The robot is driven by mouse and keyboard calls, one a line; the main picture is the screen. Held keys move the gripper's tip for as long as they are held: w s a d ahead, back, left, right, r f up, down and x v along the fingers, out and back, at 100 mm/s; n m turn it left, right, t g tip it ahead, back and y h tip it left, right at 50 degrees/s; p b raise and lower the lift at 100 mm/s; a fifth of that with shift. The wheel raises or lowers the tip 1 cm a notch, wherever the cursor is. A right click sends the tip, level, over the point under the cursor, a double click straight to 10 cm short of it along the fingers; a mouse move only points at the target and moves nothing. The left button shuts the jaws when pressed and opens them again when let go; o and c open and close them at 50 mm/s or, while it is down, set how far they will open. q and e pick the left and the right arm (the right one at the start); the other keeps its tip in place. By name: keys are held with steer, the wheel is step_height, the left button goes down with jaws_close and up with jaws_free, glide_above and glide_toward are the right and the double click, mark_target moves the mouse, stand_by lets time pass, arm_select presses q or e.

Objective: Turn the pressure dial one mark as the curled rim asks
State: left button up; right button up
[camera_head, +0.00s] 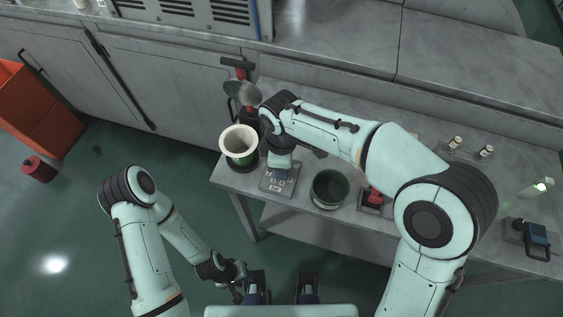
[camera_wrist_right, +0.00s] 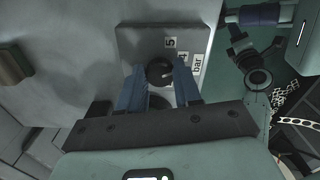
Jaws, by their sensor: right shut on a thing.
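The pressure dial (camera_wrist_right: 159,72) is a dark round knob on a grey panel (camera_wrist_right: 140,38) with white labels reading 5, 4 and bar. My right gripper (camera_wrist_right: 158,85) has its blue fingers shut on the knob, one on each side. In the head view the panel (camera_head: 276,187) lies on the table, and the right wrist hides the dial. A cup with a wide, flared cream rim (camera_head: 239,135) stands left of the panel; its lower part is green. My left gripper (camera_head: 240,284) hangs low, away from the table; its jaws are too small to read.
A dark green round container (camera_head: 329,188) stands right of the panel, with a red device (camera_head: 375,197) beyond it. Small bottles (camera_head: 486,152) and a blue device (camera_head: 537,236) stand farther right. An orange bin (camera_head: 40,112) is on the floor at left.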

steer(key=shift+r, duration=0.1)
steer(key=o, duration=1)
steer(key=shift+o, duration=0.2)
step_height(320, 180, up, 13)
steer(key=p, duration=0.2)
steer(key=shift+r, duration=0.2)
